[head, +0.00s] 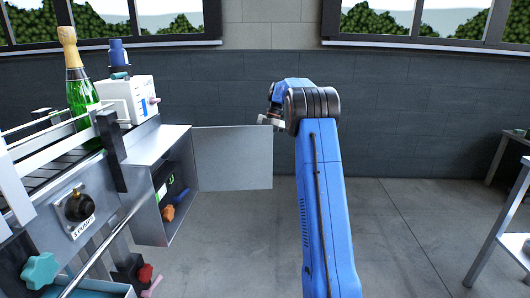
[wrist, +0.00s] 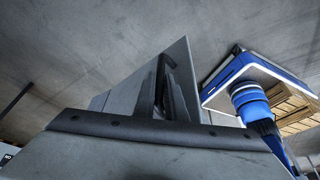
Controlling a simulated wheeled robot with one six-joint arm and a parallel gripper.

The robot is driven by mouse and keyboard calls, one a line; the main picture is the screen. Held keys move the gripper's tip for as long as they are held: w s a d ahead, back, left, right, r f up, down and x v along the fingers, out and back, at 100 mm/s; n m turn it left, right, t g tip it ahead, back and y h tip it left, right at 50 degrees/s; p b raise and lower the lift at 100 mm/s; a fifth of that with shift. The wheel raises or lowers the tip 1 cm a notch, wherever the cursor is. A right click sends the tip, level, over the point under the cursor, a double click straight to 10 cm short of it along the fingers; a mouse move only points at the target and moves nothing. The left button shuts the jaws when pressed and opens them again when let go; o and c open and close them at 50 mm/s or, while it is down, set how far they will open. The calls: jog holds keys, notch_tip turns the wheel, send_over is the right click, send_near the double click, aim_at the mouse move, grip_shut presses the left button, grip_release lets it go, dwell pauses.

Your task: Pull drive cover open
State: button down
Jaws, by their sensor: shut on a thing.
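The drive cover (head: 235,158) is a flat grey panel, swung out to the right from the front of the grey drive box (head: 150,208). The box's opening shows, with a dark unit (head: 172,187) and an orange part (head: 168,213) inside. My gripper (head: 267,121) is at the upper outer corner of the cover and is shut on it. The exact grip on the cover is too small to tell in the head view. In the wrist view, grey faces and a dark upright part (wrist: 163,85) fill the middle, and the fingertips are hard to make out.
A green bottle with gold foil (head: 75,75) stands on the machine at left, beside a white unit (head: 127,98). A teal knob (head: 40,269) and a black dial (head: 77,207) are on its front. A metal table (head: 510,215) stands at right. The floor between is clear.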

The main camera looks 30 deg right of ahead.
jog(key=shift+w+a, duration=0.15)
jog(key=shift+w, duration=0.1)
jog(key=c, duration=2.1)
grip_release()
jog(key=shift+a, duration=0.1)
jog(key=shift+r, duration=0.1)
